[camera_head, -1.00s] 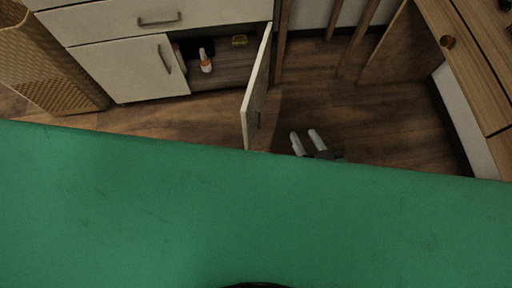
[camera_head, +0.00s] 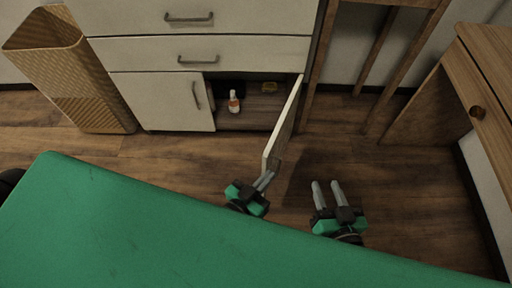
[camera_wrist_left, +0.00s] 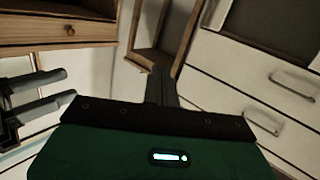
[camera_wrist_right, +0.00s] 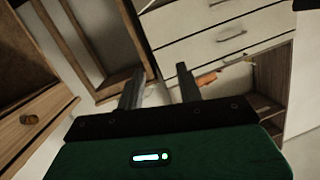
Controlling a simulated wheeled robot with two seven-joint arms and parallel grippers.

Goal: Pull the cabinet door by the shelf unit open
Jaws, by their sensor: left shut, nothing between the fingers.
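The white cabinet door (camera_head: 282,128) stands swung open from its right side, next to the wooden shelf unit (camera_head: 313,72). My left gripper (camera_head: 267,178) is shut and empty, with its fingertips at the near, free edge of the door. I cannot tell whether they touch it. In the left wrist view its fingers (camera_wrist_left: 161,85) are together. My right gripper (camera_head: 328,192) is open and empty, to the right of the door and apart from it. Its spread fingers also show in the right wrist view (camera_wrist_right: 159,88). The door's handle is not clearly visible.
A white bottle with orange (camera_head: 234,101) and a yellow item (camera_head: 269,87) are inside the open compartment. A closed left door (camera_head: 165,102) and drawers (camera_head: 245,50) adjoin it. A wicker basket (camera_head: 75,75) stands left, a wooden desk (camera_head: 470,90) right. The floor (camera_head: 390,170) is clear.

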